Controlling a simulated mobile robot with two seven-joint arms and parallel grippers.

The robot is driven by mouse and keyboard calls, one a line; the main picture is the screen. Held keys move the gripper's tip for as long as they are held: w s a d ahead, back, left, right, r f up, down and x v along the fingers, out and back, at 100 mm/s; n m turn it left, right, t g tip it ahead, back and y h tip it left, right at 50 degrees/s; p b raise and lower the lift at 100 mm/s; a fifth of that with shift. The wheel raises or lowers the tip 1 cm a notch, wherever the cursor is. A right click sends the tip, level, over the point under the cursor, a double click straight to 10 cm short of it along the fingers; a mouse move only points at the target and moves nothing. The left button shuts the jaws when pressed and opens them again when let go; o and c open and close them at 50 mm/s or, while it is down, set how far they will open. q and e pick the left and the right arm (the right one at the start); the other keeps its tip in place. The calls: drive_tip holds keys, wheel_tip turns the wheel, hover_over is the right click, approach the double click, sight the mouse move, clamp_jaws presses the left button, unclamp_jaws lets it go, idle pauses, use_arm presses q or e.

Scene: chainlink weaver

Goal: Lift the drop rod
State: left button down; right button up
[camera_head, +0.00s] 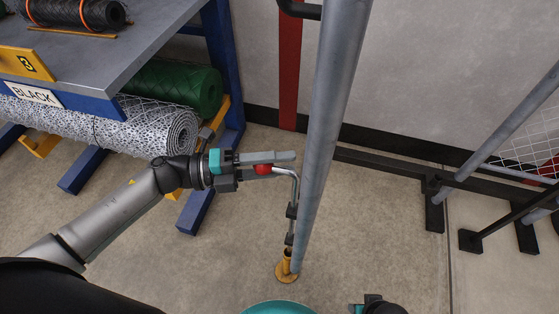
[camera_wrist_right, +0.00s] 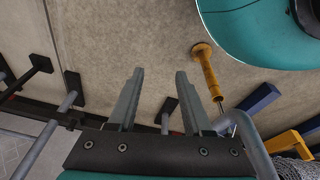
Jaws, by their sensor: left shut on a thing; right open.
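The drop rod (camera_head: 292,212) is a thin silver rod with a bent top handle and a red grip. It runs down beside the thick grey post (camera_head: 330,120) through dark brackets. Its lower end meets a yellow floor socket (camera_head: 286,275); how deep it sits is hard to tell. My left gripper (camera_head: 268,165) is shut on the handle at the red grip, which its fingers partly hide. My right gripper (camera_wrist_right: 159,75) is open and empty in the right wrist view, with the yellow socket (camera_wrist_right: 205,72) beyond its fingers to the right.
A blue-framed rack with a grey top (camera_head: 130,50) stands at the left. It holds a green mesh roll (camera_head: 175,87) and a silver mesh roll (camera_head: 100,125). Dark feet and slanted grey tubes (camera_head: 500,145) stand at the right. The floor between is clear.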

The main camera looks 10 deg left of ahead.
use_arm(q)
wheel_tip(320, 180, up, 4)
drive_tip(key=p, duration=0.3)
drive_tip(key=shift+w+f, duration=0.1)
drive_tip(key=shift+f, duration=0.05)
use_arm(e)
drive_tip(key=s+d+f, duration=0.3)
drive_tip(key=s+f, duration=0.1)
drive_tip(key=shift+d+f, duration=0.2)
drive_tip(key=shift+f, duration=0.1)
drive_tip(key=shift+s, duration=0.1)
use_arm(q)
drive_tip(key=shift+c, duration=2.4)
unclamp_jaws()
drive_tip(key=shift+f, duration=0.1)
drive_tip(key=shift+a, duration=0.1)
